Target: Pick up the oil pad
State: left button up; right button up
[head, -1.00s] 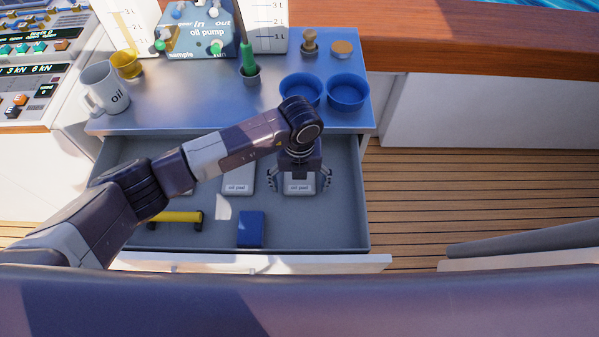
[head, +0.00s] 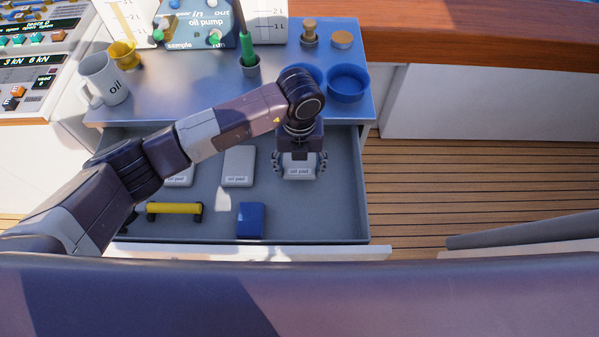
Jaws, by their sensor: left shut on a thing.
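A white oil pad (head: 300,172), with its label facing up, is between the fingers of my left gripper (head: 299,165) on the right side of the open drawer. The gripper points down and is shut on this pad. The pad seems at or a little above the drawer floor; I cannot tell exactly. A second oil pad (head: 238,166) lies flat to the left of it. A third oil pad (head: 180,176) lies further left, partly hidden by my left arm. My right gripper is not in view.
The drawer (head: 320,222) also holds a yellow-handled tool (head: 174,208) and a blue block (head: 250,220).

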pick_arm(q)
notch_tip(320, 180, up, 16)
jog(key=b, duration=0.1)
dwell(1.0)
